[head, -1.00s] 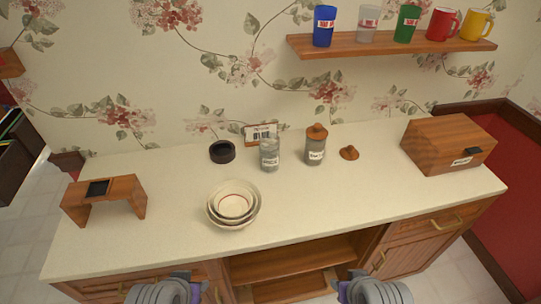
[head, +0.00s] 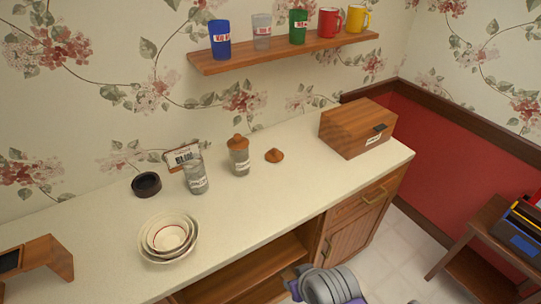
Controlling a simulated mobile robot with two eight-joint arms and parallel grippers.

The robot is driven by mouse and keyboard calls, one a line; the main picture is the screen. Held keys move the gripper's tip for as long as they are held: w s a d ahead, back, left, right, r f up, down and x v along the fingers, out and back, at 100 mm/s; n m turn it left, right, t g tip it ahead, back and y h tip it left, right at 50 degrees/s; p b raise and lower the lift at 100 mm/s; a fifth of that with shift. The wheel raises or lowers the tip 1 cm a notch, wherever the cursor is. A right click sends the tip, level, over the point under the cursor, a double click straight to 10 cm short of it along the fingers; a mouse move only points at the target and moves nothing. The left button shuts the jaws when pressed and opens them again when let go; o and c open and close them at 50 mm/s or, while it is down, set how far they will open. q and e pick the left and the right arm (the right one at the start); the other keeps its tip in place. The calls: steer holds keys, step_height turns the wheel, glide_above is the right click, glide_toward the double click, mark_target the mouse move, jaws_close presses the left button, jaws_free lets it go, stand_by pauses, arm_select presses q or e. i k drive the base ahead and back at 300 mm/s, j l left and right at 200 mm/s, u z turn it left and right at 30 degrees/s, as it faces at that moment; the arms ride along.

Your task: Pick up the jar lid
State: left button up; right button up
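A small brown wooden jar lid (head: 274,155) with a knob lies on the white counter, to the right of the jars. A glass jar with a brown lid on it (head: 239,157) stands just left of it. Another glass jar, without a lid (head: 196,177), stands further left. One of my arms shows at the bottom edge in the head view, below the counter front and well away from the lid. Its fingers are not clearly visible. My other gripper is out of view.
Nested bowls (head: 167,236), a dark round dish (head: 146,184) and a sign card (head: 183,156) are left of the jars. A wooden bread box (head: 357,128) is to the right. A shelf (head: 290,52) with several cups hangs above. Counter in front of the lid is clear.

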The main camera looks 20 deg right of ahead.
mark_target(274, 156)
steer(key=i+l+u, duration=0.15)
steer(key=l+u, duration=0.75)
steer(key=l, duration=0.2)
steer(key=l+u, duration=0.45)
steer(key=l, duration=0.15)
steer(key=k, duration=0.05)
